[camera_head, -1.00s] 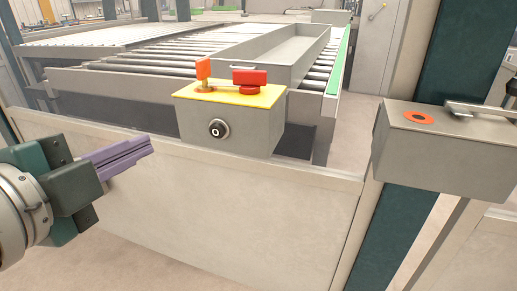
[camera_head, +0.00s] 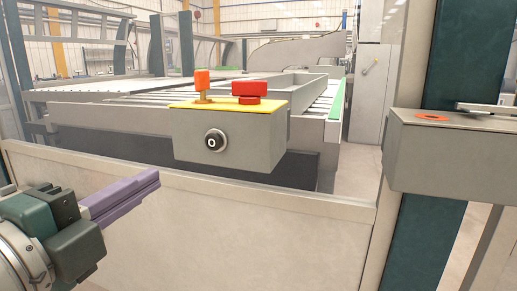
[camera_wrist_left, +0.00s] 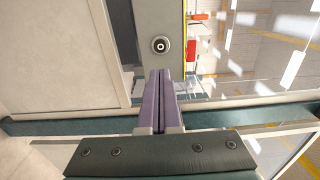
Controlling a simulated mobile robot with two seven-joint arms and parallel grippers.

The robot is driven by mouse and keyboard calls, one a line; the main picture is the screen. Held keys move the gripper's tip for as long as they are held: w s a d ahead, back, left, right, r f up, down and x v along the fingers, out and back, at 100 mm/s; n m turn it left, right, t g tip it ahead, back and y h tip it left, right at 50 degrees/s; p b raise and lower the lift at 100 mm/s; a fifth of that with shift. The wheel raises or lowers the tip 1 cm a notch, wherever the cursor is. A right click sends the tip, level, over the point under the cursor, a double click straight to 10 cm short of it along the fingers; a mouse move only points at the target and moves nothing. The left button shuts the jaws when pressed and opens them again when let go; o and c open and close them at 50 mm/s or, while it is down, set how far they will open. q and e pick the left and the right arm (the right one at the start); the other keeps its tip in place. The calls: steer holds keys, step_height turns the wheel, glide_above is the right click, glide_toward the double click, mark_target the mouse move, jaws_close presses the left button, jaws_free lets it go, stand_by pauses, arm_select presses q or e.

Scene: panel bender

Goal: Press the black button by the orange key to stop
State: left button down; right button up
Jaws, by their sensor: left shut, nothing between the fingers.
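The black button (camera_head: 214,140) with a white ring mark sits in a metal collar on the front face of a grey control box (camera_head: 255,140). It also shows in the left wrist view (camera_wrist_left: 160,45), beyond my fingertips. The orange key (camera_head: 202,83) stands upright on the box's yellow top, at its left. My left gripper (camera_head: 155,180) has purple fingers, shut and empty. It is to the left of the button and a little lower in the head view, apart from it. In the left wrist view the fingers (camera_wrist_left: 160,75) point toward the button. My right gripper is out of view.
A red knob (camera_head: 249,90) is on the box's top, right of the key. A pale panel (camera_head: 250,235) stands below the box. A second grey box (camera_head: 450,155) with an orange ring is at right. A roller conveyor (camera_head: 110,115) lies behind.

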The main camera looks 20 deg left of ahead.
mark_target(212, 143)
arm_select(q)
steer(key=w, duration=0.4)
steer(key=w+b, duration=0.1)
steer(key=w, duration=0.4)
steer(key=w+d, duration=0.1)
steer(key=w, duration=0.3)
steer(key=shift+w+b, duration=0.3)
steer(key=shift+b, duration=0.05)
